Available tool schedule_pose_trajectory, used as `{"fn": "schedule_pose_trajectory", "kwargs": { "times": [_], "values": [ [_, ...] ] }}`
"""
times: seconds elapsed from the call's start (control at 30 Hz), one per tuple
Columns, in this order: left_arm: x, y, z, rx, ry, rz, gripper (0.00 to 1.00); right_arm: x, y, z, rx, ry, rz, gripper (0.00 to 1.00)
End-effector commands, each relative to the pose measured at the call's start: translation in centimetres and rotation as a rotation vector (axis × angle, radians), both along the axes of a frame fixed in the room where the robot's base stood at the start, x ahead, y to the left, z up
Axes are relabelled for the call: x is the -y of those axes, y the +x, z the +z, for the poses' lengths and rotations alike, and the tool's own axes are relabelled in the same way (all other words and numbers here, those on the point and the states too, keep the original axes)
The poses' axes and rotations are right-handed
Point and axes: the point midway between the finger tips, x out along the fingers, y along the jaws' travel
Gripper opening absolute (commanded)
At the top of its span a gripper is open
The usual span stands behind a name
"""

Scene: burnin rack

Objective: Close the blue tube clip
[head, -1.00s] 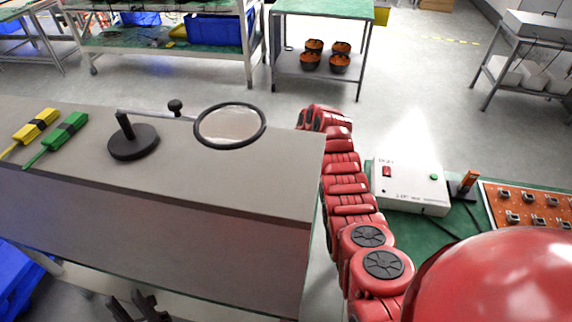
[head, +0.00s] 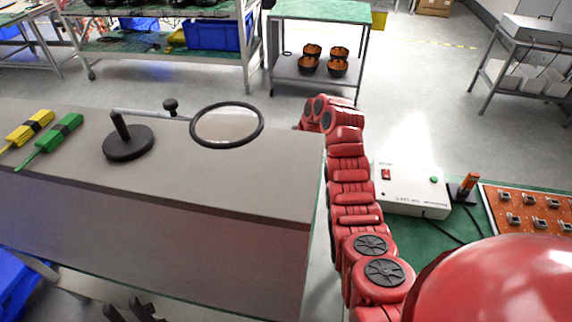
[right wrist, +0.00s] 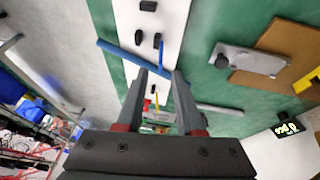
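In the right wrist view a blue tube (right wrist: 122,54) runs slantwise over a white panel (right wrist: 172,22) and passes between or behind the fingertips of my right gripper (right wrist: 160,76). The gripper's two grey fingers are apart and nothing is held between them. A smaller blue piece (right wrist: 161,54) stands at the panel near the right fingertip. Black clip-like parts (right wrist: 139,38) sit on the panel. I cannot tell whether a clip is open or closed. In the head view my left gripper (head: 134,312) shows at the bottom edge, partly cut off, with its dark fingers apart.
A grey bench (head: 230,180) bears a ring magnifier (head: 197,125) and yellow (head: 28,130) and green (head: 58,138) tools. A white box (head: 408,190) stands on the green table at right. A metal plate (right wrist: 252,60) lies right of the white panel.

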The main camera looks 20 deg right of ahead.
Motion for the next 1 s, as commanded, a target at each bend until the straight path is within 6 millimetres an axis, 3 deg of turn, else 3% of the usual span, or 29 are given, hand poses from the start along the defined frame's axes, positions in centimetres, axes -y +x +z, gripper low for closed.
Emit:
{"fn": "schedule_pose_trajectory", "kwargs": {
  "times": [0.13,0.27,0.3,0.43,0.7,1.0],
  "values": [
    [0.0,0.0,-1.4,0.0,0.0,0.0,0.34,1.0,-1.1,2.9,0.007,-0.003,-0.002,0.36],
    [0.0,0.0,-1.1,0.0,0.0,0.0,0.34,1.8,-2.1,6.1,0.005,-0.004,-0.002,0.36],
    [0.0,0.0,0.7,-0.001,0.0,0.0,0.34,1.7,-2.3,7.4,-0.002,-0.001,0.0,0.36],
    [0.0,0.0,3.3,0.001,0.0,0.0,0.34,2.1,-2.9,9.1,-0.003,-0.001,-0.001,0.36],
    [0.0,0.0,5.2,0.0,0.0,0.0,0.34,2.8,-3.7,10.9,-0.002,-0.001,-0.001,0.36],
    [0.0,0.0,5.4,0.0,0.0,0.0,0.34,3.0,-3.9,11.0,-0.001,-0.001,-0.001,0.36]
  ]
}}
